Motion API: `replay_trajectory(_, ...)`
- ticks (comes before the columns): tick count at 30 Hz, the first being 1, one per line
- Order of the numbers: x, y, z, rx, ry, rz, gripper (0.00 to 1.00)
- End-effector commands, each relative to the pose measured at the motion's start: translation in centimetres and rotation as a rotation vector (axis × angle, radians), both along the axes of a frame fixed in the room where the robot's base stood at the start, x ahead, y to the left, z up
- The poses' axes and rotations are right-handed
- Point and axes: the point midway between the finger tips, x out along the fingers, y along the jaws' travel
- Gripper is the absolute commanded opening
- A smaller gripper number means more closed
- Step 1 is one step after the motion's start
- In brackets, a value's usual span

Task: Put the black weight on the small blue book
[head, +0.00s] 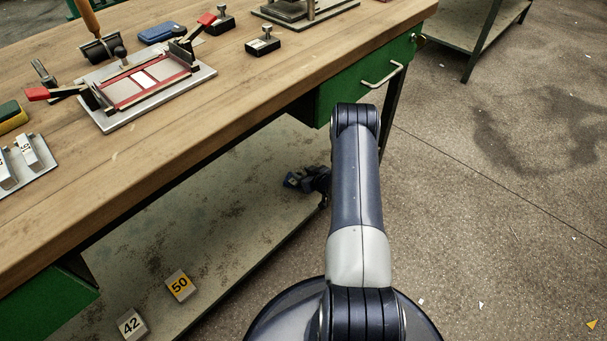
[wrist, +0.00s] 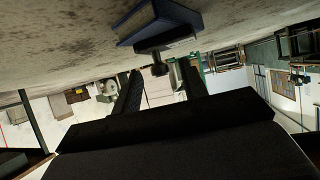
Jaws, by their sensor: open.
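The small blue book (wrist: 172,18) lies on the lower shelf under the bench; the wrist view shows it upside down. In the head view a small blue patch of it (head: 292,181) shows beside my gripper. The black weight (wrist: 165,43), a dark block with a round knob, appears to rest on the book; their exact contact is not clear. My gripper (wrist: 158,78) is open, its two fingers apart on either side of the knob. In the head view my gripper (head: 318,181) is small and dark at the shelf's edge, and the weight cannot be made out there.
The wooden bench top (head: 130,170) overhangs the lower shelf (head: 215,235). A green drawer (head: 365,78) hangs right of the opening. The jig (head: 150,85) and another black weight (head: 263,42) are on top.

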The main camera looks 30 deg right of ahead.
Motion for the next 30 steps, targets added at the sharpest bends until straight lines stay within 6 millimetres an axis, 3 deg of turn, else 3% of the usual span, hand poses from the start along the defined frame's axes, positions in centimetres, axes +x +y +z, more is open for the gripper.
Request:
replay_trajectory(5, 0.0, 0.0, 0.5, 0.0, 0.0, 0.0, 0.41)
replay_trajectory(21, -9.0, -1.7, 5.5, 0.001, 0.001, -0.003, 0.41)
replay_trajectory(30, -10.4, -1.9, 6.1, 0.0, 0.0, 0.0, 0.41)
